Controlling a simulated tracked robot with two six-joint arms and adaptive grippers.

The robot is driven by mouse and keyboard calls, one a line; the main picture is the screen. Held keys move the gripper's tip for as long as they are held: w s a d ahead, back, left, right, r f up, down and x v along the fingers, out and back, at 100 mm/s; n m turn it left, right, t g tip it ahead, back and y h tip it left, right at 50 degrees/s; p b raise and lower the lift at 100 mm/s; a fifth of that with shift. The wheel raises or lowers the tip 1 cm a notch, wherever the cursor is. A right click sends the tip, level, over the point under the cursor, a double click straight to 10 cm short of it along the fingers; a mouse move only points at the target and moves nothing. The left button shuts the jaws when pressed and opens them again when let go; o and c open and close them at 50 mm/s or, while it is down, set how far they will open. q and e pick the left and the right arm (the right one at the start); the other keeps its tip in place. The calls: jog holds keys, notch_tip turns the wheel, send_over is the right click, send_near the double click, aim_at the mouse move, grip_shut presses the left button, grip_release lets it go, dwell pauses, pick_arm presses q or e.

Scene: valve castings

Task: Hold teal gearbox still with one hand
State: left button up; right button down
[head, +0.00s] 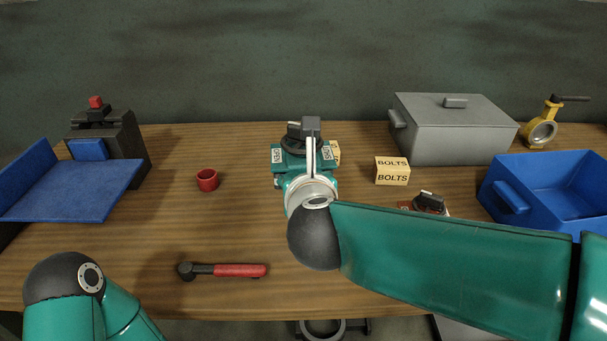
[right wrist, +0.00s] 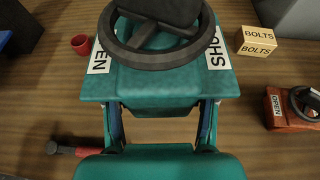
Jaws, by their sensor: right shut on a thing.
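The teal gearbox (head: 277,165) stands upright on the wooden bench at the middle, partly behind my right wrist in the head view. It also shows in the right wrist view (right wrist: 165,84), with a dark handwheel (right wrist: 150,52) on top. White labels sit either side of the wheel: the left one ends in "EN", the right one reads "SHU", partly covered. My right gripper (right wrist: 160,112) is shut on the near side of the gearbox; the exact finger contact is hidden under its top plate. My left arm shows at the lower left of the head view, its gripper out of sight.
Right are a BOLTS box (head: 392,172), a small red valve (right wrist: 288,118), a grey lidded box (head: 455,135), a blue bin (head: 510,198) and a yellow valve (head: 541,132). A blue tray (head: 75,190) is far left.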

jog(key=shift+f+b, duration=7.95)
jog(key=shift+b, duration=0.05)
jog(key=shift+c, duration=1.2)
grip_release()
jog(key=shift+f, duration=0.1)
jog(key=shift+s, duration=0.15)
jog(key=v, duration=1.1)
jog(key=shift+s, duration=0.35)
